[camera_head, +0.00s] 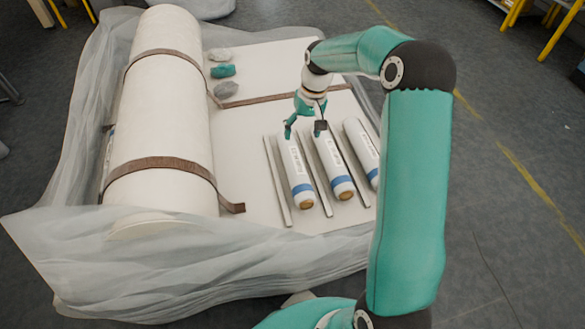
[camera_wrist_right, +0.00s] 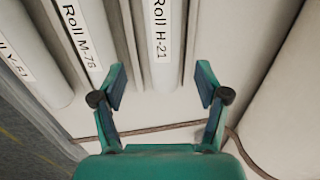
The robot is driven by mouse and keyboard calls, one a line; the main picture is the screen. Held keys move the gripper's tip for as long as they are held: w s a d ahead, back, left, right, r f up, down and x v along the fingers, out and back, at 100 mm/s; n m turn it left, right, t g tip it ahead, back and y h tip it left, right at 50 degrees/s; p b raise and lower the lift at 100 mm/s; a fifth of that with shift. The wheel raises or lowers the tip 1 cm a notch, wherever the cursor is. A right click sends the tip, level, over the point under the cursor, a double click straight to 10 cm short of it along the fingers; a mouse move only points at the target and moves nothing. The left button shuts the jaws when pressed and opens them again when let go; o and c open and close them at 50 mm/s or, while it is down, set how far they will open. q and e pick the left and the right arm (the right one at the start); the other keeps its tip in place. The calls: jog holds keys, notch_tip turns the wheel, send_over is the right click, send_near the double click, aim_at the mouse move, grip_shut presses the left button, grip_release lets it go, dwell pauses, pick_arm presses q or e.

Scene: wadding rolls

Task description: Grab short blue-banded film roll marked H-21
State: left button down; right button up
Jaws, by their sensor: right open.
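The H-21 roll (camera_wrist_right: 163,60) lies in the right wrist view with its label reading "Roll H-21". In the head view it is the leftmost of the short white rolls (camera_head: 298,178), with a blue band and a brown near end. My right gripper (camera_head: 304,129) is open over its far end. In the wrist view the fingers (camera_wrist_right: 161,84) stand apart, one to each side of the roll's end; I cannot tell whether they touch it. My left gripper is not in view.
Roll M-76 (camera_head: 333,168) lies beside H-21, with another roll (camera_head: 363,150) beyond it. Thin metal strips (camera_head: 277,182) separate them. A large strapped white roll (camera_head: 163,110) lies to the left. Several wadding lumps (camera_head: 224,71) sit behind. Sheer film drapes the board's edge.

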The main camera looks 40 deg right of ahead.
aim_at(295, 157)
jog(key=f, duration=0.2)
jog(key=a+f+b, duration=0.1)
jog(key=f, duration=0.2)
jog(key=f+b, duration=0.1)
jog(key=f, duration=0.2)
jog(key=shift+w+a, duration=0.2)
jog(key=shift+w, duration=0.2)
jog(key=f, duration=0.1)
jog(key=f+b, duration=0.1)
jog(key=f, duration=0.1)
jog(key=a+f+b, duration=0.1)
jog(key=f, duration=0.1)
jog(key=shift+w+f, duration=0.1)
jog(key=shift+w, duration=0.1)
jog(key=shift+d, duration=0.1)
jog(key=c, duration=1.4)
